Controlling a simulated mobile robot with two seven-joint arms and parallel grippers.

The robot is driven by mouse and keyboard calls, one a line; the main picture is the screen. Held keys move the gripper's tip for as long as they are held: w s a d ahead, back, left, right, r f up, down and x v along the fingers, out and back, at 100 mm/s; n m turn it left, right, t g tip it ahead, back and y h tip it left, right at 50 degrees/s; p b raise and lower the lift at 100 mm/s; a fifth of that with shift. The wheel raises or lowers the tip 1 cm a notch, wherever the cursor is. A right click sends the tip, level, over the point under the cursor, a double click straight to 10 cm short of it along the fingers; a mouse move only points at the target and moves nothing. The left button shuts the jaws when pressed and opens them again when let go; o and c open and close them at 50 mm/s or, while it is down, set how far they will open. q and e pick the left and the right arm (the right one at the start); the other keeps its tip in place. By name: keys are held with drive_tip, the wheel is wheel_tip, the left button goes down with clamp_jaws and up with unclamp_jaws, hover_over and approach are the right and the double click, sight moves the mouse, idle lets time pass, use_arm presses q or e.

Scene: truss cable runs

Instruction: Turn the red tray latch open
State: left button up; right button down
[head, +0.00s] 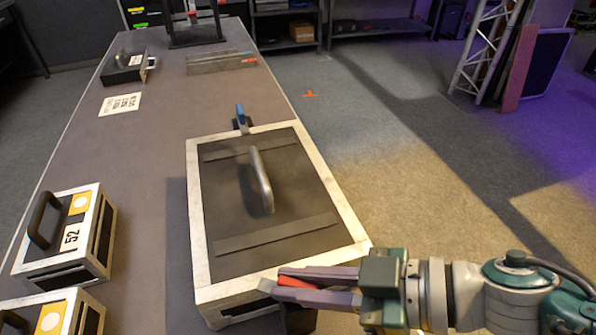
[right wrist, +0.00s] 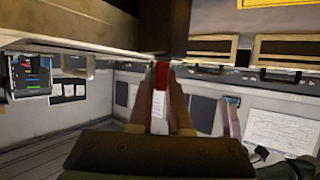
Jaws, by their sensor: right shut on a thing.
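The red tray latch (head: 296,283) is at the near edge of a large dark tray (head: 196,245) with a pale frame and a raised grey handle. My right gripper (head: 271,279) reaches in from the right and is shut on the red latch, one finger on each side. In the right wrist view the red latch (right wrist: 162,73) shows between the fingertips (right wrist: 161,82), below the tray's dark underside. The fingers hide part of the latch, and its turn angle is hard to tell. My left gripper is not in view.
A blue latch (head: 240,116) stands up at the tray's far edge. Two pale-framed boxes with handles, one marked 52 (head: 70,238), sit at the left of the table. A printed sheet (head: 120,104) and a dark box (head: 123,68) lie farther back.

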drive_tip(key=n+g+b, duration=0.3)
drive_tip(key=g+b, duration=0.1)
drive_tip(key=b, duration=0.1)
drive_tip(key=n+g+b, duration=0.2)
drive_tip(key=shift+w+f+n+b, duration=0.1)
drive_tip(key=shift+f+n+b, duration=0.2)
drive_tip(key=shift+f+b, duration=0.1)
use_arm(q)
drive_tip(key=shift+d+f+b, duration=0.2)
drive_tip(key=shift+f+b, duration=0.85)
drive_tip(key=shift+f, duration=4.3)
use_arm(e)
drive_tip(key=shift+r+n+g, duration=0.3)
drive_tip(key=shift+n+g, duration=0.4)
drive_tip(key=shift+g, duration=0.3)
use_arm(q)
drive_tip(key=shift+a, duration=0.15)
use_arm(e)
drive_tip(key=c, duration=0.9)
unclamp_jaws()
drive_tip(key=shift+o, duration=0.2)
drive_tip(key=shift+r, duration=0.1)
